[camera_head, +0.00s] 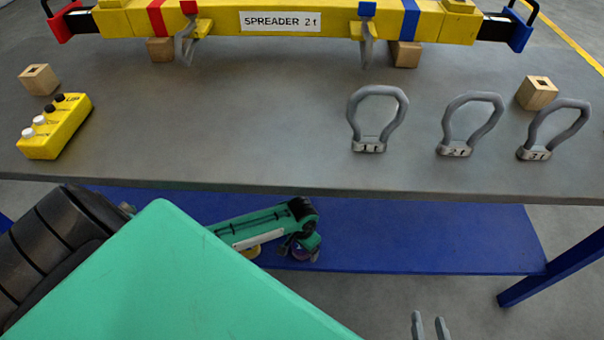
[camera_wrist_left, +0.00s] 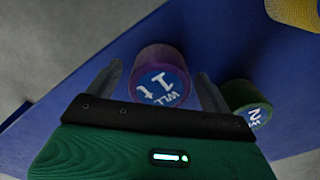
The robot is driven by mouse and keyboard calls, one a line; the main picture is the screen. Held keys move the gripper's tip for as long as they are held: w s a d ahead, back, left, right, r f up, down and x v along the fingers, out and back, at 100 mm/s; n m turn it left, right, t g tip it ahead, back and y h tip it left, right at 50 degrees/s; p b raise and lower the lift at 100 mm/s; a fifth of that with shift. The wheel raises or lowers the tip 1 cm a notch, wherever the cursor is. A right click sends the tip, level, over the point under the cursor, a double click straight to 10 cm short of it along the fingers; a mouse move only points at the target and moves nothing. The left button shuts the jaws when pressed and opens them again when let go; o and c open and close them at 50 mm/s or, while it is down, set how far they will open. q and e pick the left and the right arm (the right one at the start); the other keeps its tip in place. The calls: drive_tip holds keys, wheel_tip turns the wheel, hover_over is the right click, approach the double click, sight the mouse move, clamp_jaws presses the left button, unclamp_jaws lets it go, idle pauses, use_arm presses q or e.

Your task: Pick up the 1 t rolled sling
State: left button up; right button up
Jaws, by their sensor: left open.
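The 1 t rolled sling is a purple roll with a blue "WLL 1 t" label (camera_wrist_left: 160,87). It is on the blue lower shelf. In the head view only a bit of purple (camera_head: 300,254) shows below my left gripper (camera_head: 304,243). In the left wrist view my left gripper (camera_wrist_left: 158,88) is open, with one grey finger on each side of the roll. I cannot tell whether the fingers touch it. Two grey fingertips of my right gripper (camera_head: 430,326) show apart at the bottom of the head view, with nothing between them.
A green roll labelled 2 (camera_wrist_left: 252,118) lies close beside the right finger, and a yellow roll (camera_wrist_left: 296,10) lies further off. The grey tabletop (camera_head: 240,140) overhangs the blue shelf (camera_head: 420,235). Shackles (camera_head: 378,92), a yellow remote (camera_head: 56,127) and the spreader beam (camera_head: 340,40) are on top.

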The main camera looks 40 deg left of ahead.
use_arm(q)
drive_tip(key=c, duration=1.2)
